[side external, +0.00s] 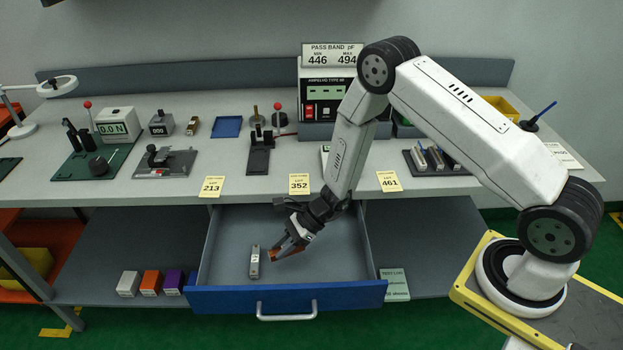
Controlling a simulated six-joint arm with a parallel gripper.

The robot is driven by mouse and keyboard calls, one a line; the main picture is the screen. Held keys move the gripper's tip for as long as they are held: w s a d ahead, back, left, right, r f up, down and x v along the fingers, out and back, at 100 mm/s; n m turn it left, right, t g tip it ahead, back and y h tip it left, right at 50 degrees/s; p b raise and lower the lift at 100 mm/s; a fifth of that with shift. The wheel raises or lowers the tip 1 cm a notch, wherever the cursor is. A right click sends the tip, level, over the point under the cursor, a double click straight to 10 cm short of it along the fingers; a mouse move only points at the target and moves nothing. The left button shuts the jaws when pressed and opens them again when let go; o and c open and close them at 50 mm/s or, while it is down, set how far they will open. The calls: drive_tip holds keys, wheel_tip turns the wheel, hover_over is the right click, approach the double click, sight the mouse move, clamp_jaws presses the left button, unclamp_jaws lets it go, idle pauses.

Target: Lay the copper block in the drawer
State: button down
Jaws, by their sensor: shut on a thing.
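The blue-fronted drawer (220,299) stands pulled out below the bench, with a grey inside. My gripper (287,251) reaches down into the drawer's opening, right of its middle. It is shut on the copper block (275,256), a small orange-brown piece between the fingertips, partly hidden by them. I cannot tell whether the block touches the drawer floor. A grey metal bar (254,262) lies in the drawer just left of the copper block.
The drawer's front wall and handle (287,314) stick out toward the camera. White, orange and purple boxes (151,282) sit on the lower shelf at left. The bench (240,186) above the drawer carries instruments and yellow lot cards. Bare drawer floor shows left of the bar.

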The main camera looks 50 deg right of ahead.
drive_tip(key=shift+f, duration=1.45)
drive_tip(key=shift+f, duration=0.6)
drive_tip(key=shift+c, duration=1.8)
unclamp_jaws()
drive_tip(key=shift+d+r, duration=0.1)
drive_tip(key=shift+v, duration=3.8)
